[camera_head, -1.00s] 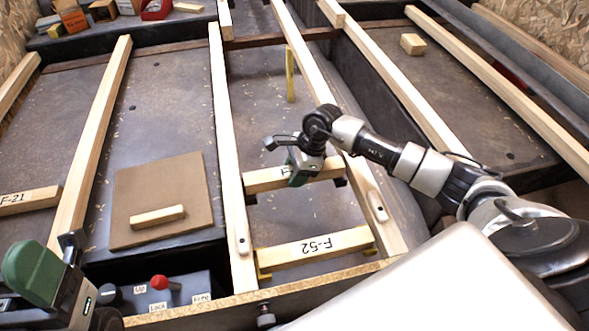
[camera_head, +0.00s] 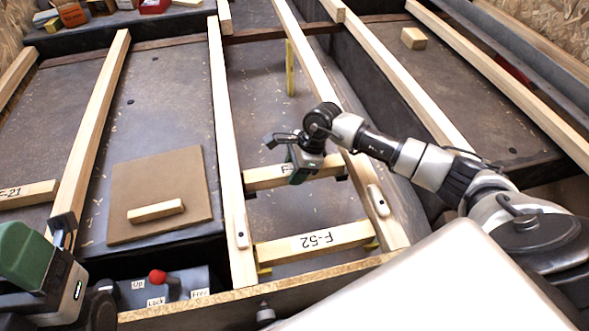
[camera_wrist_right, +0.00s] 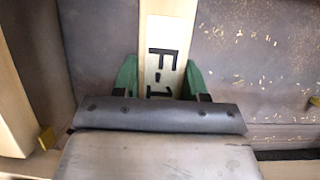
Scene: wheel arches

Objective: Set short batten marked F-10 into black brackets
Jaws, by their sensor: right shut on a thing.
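The short batten (camera_head: 263,178) is pale wood and spans the gap between two long rails. In the right wrist view the batten (camera_wrist_right: 168,28) shows a black "F-1", with the rest of the mark hidden. My right gripper (camera_head: 303,173) is shut on it around its middle, with green fingers on both sides. Dark bits of the black brackets (camera_head: 341,178) show under the batten's ends. I cannot tell whether it rests fully in them. My left gripper (camera_head: 32,258) is at the lower left, away from the batten; its fingertips are not clear.
A brown board (camera_head: 160,180) with a small wood block (camera_head: 155,211) lies to the left. A lever with a red knob (camera_head: 157,277) stands in front.

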